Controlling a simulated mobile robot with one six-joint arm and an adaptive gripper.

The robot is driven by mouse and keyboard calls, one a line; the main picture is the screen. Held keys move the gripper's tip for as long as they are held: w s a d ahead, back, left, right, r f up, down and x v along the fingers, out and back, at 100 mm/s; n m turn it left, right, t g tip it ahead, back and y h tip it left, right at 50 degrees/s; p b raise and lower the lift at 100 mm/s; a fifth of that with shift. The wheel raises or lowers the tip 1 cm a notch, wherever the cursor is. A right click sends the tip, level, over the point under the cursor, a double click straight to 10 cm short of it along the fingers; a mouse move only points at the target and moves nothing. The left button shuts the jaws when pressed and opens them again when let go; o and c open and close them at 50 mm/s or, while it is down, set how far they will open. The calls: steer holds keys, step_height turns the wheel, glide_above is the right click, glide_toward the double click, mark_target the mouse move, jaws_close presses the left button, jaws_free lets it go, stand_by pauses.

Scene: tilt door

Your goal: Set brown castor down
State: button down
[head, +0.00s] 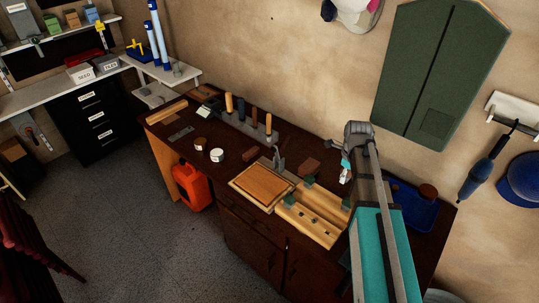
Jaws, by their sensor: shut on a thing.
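My gripper (345,175) shows small at the end of my wrist, low over the back of the dark workbench (240,232), left of my forearm. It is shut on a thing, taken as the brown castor. That thing is too small and too covered to make out, and I cannot tell whether it touches the bench top.
A wooden board (262,186) and a pale wooden block with holes (312,220) lie at the bench's front. A blue tray (415,212) with a round brown item (428,192) is at right. Two small tins (217,155) and upright handled tools (240,108) stand left.

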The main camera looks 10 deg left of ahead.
steer(key=shift+w, duration=0.1)
stand_by(0.3)
steer(key=w+f+b, duration=0.2)
steer(key=w, duration=0.2)
steer(key=w+f+b, duration=0.3)
steer(key=w, duration=0.1)
steer(key=w+f+b, duration=0.3)
steer(key=w, duration=0.1)
steer(key=shift+w+f, duration=0.2)
steer(key=shift+f, duration=0.05)
steer(key=shift+w+f+b, duration=0.25)
steer(key=shift+w+b, duration=0.05)
steer(key=shift+b, duration=0.2)
steer(key=shift+w+f+b, duration=0.55)
steer(key=shift+f+b, duration=0.15)
steer(key=shift+f, duration=0.05)
steer(key=shift+s+f+b, duration=0.15)
steer(key=shift+f+b, duration=1.15)
steer(key=shift+f, duration=0.15)
